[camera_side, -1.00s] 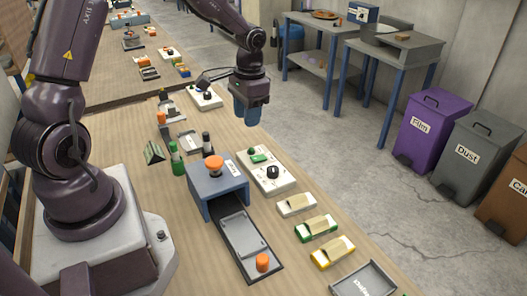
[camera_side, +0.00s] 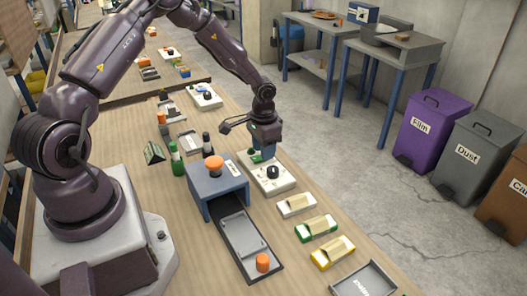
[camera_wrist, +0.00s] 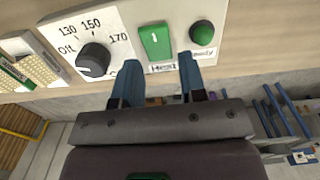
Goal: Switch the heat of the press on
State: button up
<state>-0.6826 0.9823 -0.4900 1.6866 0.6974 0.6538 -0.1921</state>
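The press (camera_side: 216,184) is a blue housing with an orange knob on top. Beside it is a white control box (camera_side: 279,184) with a black dial. In the wrist view the box shows a green rocker switch (camera_wrist: 155,42) above the label "Heat". The dial (camera_wrist: 95,59) is left of it, marked Off, 130, 150, 170. A dark green round lamp (camera_wrist: 202,33) is at right, with a partly covered label. My gripper (camera_side: 262,153) is above the box's far end. Its blue fingers (camera_wrist: 160,70) are apart and empty, just below the switch in the wrist view.
A sliding tray (camera_side: 240,236) with an orange knob extends from the press. Pale, green and yellow holders (camera_side: 316,228) and a grey reject tray (camera_side: 364,282) lie nearer. Dark and green bottles (camera_side: 176,160) stand left of the press. Labelled bins (camera_side: 430,125) stand on the floor.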

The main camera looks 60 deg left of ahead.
jog(key=shift+f, duration=0.7)
